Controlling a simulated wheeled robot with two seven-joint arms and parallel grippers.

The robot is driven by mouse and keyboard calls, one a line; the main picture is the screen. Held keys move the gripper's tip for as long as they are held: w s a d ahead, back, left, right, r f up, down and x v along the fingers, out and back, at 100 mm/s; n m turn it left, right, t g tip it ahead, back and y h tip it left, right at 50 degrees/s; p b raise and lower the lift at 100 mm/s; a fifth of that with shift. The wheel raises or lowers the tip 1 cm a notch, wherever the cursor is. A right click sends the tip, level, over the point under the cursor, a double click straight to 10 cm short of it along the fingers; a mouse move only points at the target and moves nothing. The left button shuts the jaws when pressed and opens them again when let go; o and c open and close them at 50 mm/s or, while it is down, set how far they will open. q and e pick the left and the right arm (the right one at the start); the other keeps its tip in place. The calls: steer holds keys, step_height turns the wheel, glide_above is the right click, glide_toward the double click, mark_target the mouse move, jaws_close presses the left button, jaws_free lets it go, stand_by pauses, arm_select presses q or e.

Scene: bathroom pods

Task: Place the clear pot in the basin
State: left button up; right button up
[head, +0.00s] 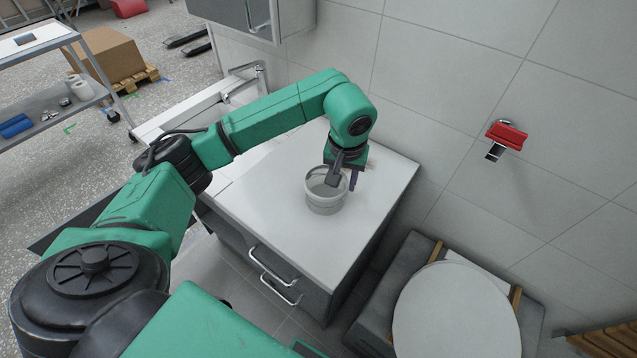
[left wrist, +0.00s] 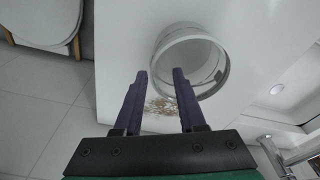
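The clear pot (head: 325,202), a round see-through vessel with a pale rim, stands upright on the white counter. It also shows in the left wrist view (left wrist: 190,47), just beyond the fingertips. My left gripper (head: 345,183) is open and points down at the pot's rim. One finger appears over the pot's mouth and the other outside its wall; whether they touch it I cannot tell. In the left wrist view the gripper (left wrist: 160,75) has a gap between its fingers. The white basin (head: 196,119) lies at the counter's far left, partly hidden by my arm. My right gripper is out of view.
A faucet (head: 246,82) stands at the basin, with a wall cabinet (head: 245,14) above. A toilet (head: 455,315) stands to the right, and a red object (head: 507,134) is on the tiled wall. Brown specks (left wrist: 162,107) show near the fingers.

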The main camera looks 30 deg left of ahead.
mark_target(326, 190)
arm_select(q)
steer(key=f, duration=0.1)
steer(key=f+p, duration=0.1)
steer(key=f, duration=0.1)
steer(key=w+f+p, duration=0.1)
steer(key=f, duration=0.1)
steer(key=shift+d, duration=0.1)
steer(key=shift+f, duration=0.2)
jaws_close()
steer(key=shift+r, duration=0.1)
stand_by(0.9)
